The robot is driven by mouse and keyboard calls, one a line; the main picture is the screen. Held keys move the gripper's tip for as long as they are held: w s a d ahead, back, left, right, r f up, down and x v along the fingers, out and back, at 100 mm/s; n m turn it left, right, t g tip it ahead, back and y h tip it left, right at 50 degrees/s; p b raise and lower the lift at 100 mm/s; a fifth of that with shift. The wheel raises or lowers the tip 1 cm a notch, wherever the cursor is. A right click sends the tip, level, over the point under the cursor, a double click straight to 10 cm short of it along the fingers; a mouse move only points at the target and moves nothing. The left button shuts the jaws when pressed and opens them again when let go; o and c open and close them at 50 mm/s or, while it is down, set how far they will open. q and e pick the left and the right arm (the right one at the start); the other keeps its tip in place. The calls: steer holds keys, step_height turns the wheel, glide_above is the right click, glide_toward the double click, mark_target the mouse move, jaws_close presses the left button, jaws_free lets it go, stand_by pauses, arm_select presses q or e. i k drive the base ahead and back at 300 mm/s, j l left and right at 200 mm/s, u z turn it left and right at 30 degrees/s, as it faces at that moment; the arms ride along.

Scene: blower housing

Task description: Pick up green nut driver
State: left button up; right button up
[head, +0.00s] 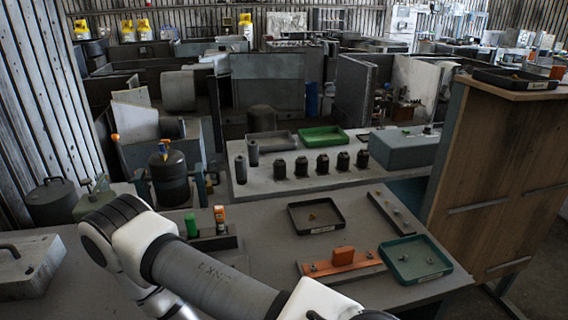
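A green-handled tool (191,225), which looks like the green nut driver, stands upright at the left end of a dark holder (228,243) on the near table. An orange-and-white tool (220,214) stands beside it in the same holder. One of my arms crosses the foreground, its links passing in front of the table just below the holder. Neither of my grippers shows in the head view, so I cannot see whether they are open or shut. The lower part of the green tool is hidden in the holder.
To the right lie a black tray (316,229), an orange block (343,256) on an orange bar, and a green tray (432,274). A dark cylindrical tank (169,178) stands behind left. Several dark cylinders line the back table. A wooden panel (500,180) bounds the right.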

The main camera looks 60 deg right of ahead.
mark_target(190, 220)
steer(key=l+z, duration=0.15)
steer(key=z, duration=2.05)
steer(key=k+j+z, duration=0.35)
steer(key=j, duration=0.25)
steer(key=k+j+z, duration=0.35)
steer(key=j, duration=0.2)
